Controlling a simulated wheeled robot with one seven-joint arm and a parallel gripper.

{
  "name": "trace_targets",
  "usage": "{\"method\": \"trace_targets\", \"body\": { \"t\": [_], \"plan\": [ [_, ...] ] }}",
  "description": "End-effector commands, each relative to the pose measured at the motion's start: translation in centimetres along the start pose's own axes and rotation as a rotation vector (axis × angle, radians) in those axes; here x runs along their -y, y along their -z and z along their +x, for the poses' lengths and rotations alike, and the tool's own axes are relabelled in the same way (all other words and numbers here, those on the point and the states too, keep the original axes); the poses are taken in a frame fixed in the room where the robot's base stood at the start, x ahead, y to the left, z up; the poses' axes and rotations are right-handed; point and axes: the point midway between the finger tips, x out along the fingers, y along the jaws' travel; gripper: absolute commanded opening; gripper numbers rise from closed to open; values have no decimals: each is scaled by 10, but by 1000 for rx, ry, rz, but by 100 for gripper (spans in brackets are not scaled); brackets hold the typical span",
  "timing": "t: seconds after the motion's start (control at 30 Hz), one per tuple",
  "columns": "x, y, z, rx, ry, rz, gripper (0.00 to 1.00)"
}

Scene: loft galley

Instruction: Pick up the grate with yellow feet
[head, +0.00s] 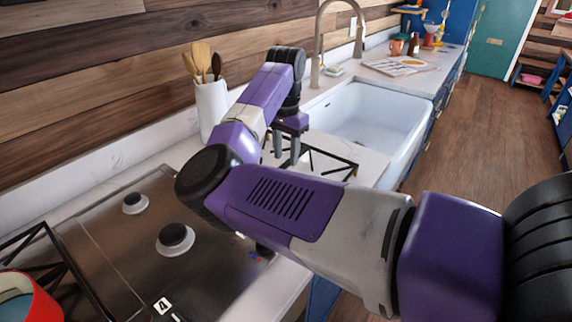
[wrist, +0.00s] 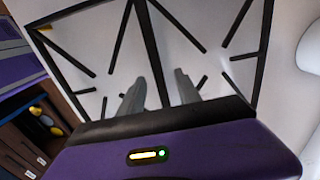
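The grate (head: 325,157) is a black frame of thin bars on the white counter, between the cooktop and the sink. In the wrist view the grate (wrist: 258,55) fills most of the upper picture, and a small yellow foot (wrist: 43,27) shows at its upper left corner. My gripper (head: 287,148) points down over the grate with its two grey fingers apart. In the wrist view my gripper (wrist: 160,92) has a middle bar of the grate running between its fingers. I see no finger clearly pressed on the bar. My arm hides part of the grate in the head view.
The steel cooktop (head: 120,235) has bare burners, another black grate (head: 45,245) and a red pot (head: 30,298) at lower left. A utensil crock (head: 211,103) stands by the wall. The white sink (head: 375,112) and tall faucet (head: 318,45) lie beyond the grate.

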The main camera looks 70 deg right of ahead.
Motion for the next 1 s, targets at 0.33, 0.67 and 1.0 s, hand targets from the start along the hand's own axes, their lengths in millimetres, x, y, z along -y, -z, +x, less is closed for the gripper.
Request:
{"method": "trace_targets", "body": {
  "t": [0.33, 0.67, 1.0],
  "plan": [
    [-2, -3, 38, 0, 0, 0, 40],
    [-2, -2, 39, -1, 0, 0, 16],
    [-2, -2, 37, -2, 1, 0, 0]
  ]
}}
